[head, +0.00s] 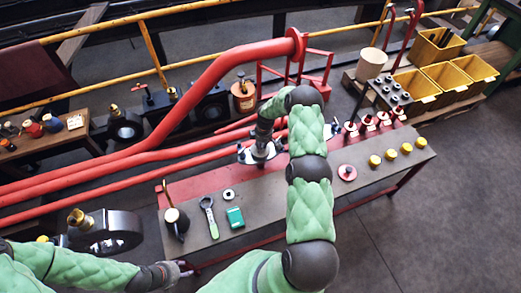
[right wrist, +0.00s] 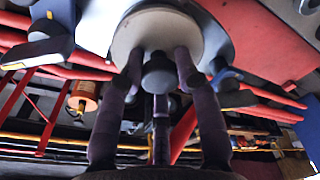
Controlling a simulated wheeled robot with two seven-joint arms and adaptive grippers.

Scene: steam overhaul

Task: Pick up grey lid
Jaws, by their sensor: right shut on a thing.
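The grey lid shows in the right wrist view as a round pale grey disc (right wrist: 150,28) with a dark knob at its middle. The fingers of my right gripper (right wrist: 160,75) close around that knob. A larger grey round surface lies behind the disc; whether the lid touches it I cannot tell. In the head view my right gripper (head: 262,153) is at the back edge of the grey bench, and my arm mostly hides the lid. My left gripper (head: 180,270) is low at the left, near the bench's front left corner; its fingers are too small to read.
Yellow bins (head: 445,72) stand at the back right. The floor at right is clear.

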